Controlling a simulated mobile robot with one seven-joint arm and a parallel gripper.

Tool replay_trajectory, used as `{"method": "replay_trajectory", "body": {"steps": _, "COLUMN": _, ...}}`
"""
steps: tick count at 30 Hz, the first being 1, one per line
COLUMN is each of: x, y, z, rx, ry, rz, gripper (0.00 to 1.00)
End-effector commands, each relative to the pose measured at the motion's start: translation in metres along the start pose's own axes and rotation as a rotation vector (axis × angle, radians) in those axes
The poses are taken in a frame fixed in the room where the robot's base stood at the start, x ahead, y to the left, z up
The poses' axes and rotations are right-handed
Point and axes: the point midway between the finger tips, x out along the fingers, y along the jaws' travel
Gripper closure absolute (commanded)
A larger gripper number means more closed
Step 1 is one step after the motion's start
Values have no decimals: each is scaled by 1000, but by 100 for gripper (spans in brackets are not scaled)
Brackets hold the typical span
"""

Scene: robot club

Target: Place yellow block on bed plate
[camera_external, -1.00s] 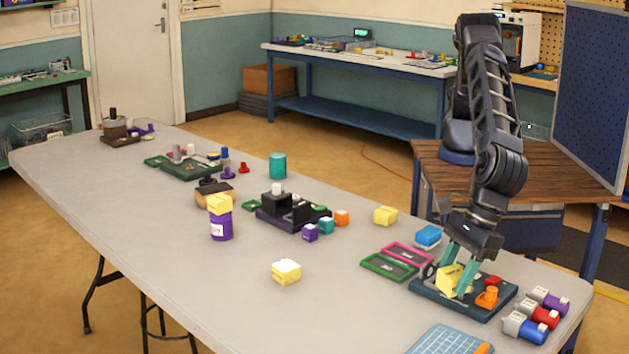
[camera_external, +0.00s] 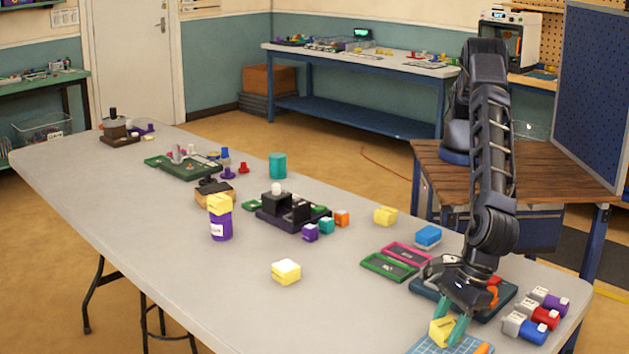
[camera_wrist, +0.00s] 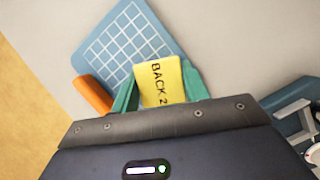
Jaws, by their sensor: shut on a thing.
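My gripper (camera_external: 453,333) has teal fingers shut on a yellow block (camera_external: 440,331). The block is over the back part of the blue bed plate (camera_external: 426,347), which has a white grid and an orange tab (camera_external: 483,349). In the wrist view the block (camera_wrist: 160,82), lettered "BACK 2", sits between the two fingers and overlaps the near edge of the bed plate (camera_wrist: 120,45). The orange tab (camera_wrist: 93,93) shows to its left. I cannot tell whether the block touches the plate.
Purple, red and blue cylinders (camera_external: 540,318) lie at the right edge. Green and pink frames (camera_external: 389,267) lie farther back. Another yellow block (camera_external: 286,272) stands left on clear table.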

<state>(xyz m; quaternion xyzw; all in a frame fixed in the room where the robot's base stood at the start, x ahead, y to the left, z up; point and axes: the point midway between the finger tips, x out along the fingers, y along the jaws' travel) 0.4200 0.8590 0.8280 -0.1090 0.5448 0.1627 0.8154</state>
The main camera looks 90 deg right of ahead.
Motion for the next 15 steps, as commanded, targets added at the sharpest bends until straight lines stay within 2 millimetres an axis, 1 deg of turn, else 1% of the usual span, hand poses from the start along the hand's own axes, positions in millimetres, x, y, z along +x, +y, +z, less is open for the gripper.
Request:
{"method": "replay_trajectory", "body": {"steps": 9, "x": 2, "y": 0, "z": 0, "rx": 1, "ry": 0, "rz": 0, "gripper": 78}}
{"method": "replay_trajectory", "body": {"steps": 10, "x": 2, "y": 0, "z": 0, "rx": 1, "ry": 0, "rz": 0, "gripper": 51}}
{"method": "replay_trajectory", "body": {"steps": 12, "x": 2, "y": 0, "z": 0, "rx": 1, "ry": 0, "rz": 0, "gripper": 37}}
{"method": "replay_trajectory", "body": {"steps": 13, "x": 2, "y": 0, "z": 0, "rx": 1, "ry": 0, "rz": 0, "gripper": 33}}
{"method": "replay_trajectory", "body": {"steps": 15, "x": 2, "y": 0, "z": 0, "rx": 1, "ry": 0, "rz": 0, "gripper": 33}}
